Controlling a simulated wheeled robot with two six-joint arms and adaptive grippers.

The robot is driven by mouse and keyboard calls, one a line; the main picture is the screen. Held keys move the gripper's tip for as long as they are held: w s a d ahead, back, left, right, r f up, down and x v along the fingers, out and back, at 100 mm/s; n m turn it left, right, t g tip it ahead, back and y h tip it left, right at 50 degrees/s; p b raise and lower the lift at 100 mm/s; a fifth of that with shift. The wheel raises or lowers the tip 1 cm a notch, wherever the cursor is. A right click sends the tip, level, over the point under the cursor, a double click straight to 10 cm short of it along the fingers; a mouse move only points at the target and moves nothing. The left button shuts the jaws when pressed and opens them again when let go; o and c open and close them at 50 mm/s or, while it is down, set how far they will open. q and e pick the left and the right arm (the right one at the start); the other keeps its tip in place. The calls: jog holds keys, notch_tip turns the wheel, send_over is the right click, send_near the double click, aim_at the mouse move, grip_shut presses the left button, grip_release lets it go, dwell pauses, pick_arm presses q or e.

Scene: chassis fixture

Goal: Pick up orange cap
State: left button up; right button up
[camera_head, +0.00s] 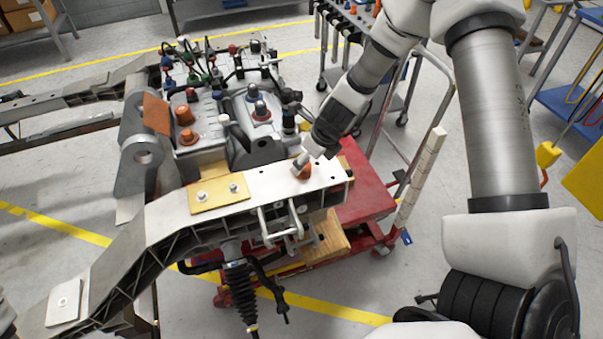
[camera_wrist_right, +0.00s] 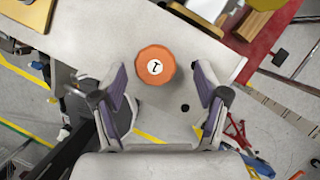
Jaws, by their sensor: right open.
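The orange cap (camera_wrist_right: 155,64) shows from above in the right wrist view, a faceted round cap with a white disc and a dark mark in its middle. It sits on the pale metal beam of the chassis (camera_wrist_right: 90,30). In the head view the cap (camera_head: 303,171) is near the beam's right end, partly hidden by my right gripper (camera_head: 302,163). In the wrist view my right gripper (camera_wrist_right: 160,92) is open, one finger on each side of the cap's near edge, with gaps showing and nothing held. My left gripper is not in view.
A yellow plate (camera_head: 218,194) with bolts lies on the beam. A red lift cart (camera_head: 360,193) is under the beam's right end. A wheeled rack (camera_head: 350,25) stands behind.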

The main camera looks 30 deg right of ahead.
jog(key=f, duration=0.1)
jog(key=w+a+f+b, duration=0.1)
jog(key=f, duration=0.1)
jog(key=shift+w+a, duration=0.15)
jog(key=shift+w, duration=0.05)
jog(key=shift+s+r, duration=0.1)
jog(key=shift+s+d, duration=0.1)
jog(key=shift+d, duration=0.2)
jog(key=shift+c, duration=1)
jog(key=shift+s, duration=0.1)
jog(key=c, duration=0.6)
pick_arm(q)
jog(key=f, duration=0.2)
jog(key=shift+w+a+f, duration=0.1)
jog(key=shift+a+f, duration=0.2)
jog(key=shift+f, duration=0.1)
pick_arm(e)
jog(key=shift+a, duration=0.15)
jog(key=shift+c, duration=0.4)
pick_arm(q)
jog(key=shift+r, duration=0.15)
pick_arm(e)
jog(key=shift+r, duration=0.1)
